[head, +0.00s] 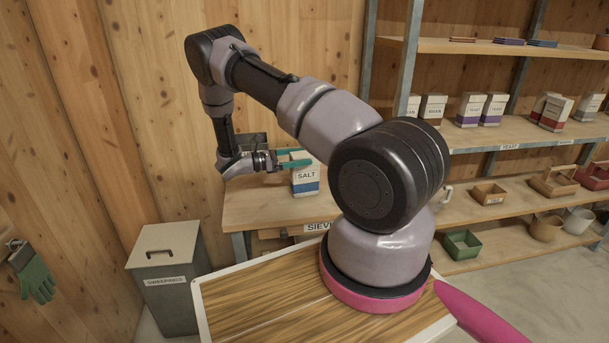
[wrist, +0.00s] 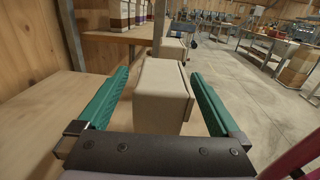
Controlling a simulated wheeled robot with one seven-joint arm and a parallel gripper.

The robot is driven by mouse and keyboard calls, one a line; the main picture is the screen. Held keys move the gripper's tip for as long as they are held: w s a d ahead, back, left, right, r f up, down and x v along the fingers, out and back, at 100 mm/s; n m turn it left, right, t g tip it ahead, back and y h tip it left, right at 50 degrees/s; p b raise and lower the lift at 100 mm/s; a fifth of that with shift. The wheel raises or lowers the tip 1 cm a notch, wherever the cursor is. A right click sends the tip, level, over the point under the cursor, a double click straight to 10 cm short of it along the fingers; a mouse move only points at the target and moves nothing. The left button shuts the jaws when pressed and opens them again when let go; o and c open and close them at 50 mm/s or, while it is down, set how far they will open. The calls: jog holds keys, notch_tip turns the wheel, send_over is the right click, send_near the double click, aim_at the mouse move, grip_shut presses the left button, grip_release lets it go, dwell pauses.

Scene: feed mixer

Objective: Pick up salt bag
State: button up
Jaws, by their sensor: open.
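The salt bag (head: 306,178) is a small white and blue block-shaped bag labelled SALT. It stands upright on the wooden table (head: 250,205) with the SIEVE label. In the wrist view the pale bag (wrist: 163,92) sits between the two green fingers. My gripper (head: 293,158) is open, with one finger on each side of the bag. In the wrist view the gripper (wrist: 158,95) shows a gap beside the bag on both sides. The bag's lettered face does not show in the wrist view.
A grey bin (head: 167,275) labelled SWEEPINGS stands left of the table. Shelves (head: 510,132) with several bags and containers stand at the right, beyond a metal post. A dark object (head: 252,140) sits behind my gripper. The table is clear left of the bag.

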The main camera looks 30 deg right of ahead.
jog(key=shift+s+d, duration=0.15)
jog(key=shift+d, duration=0.65)
grip_shut()
jog(key=shift+r, duration=0.15)
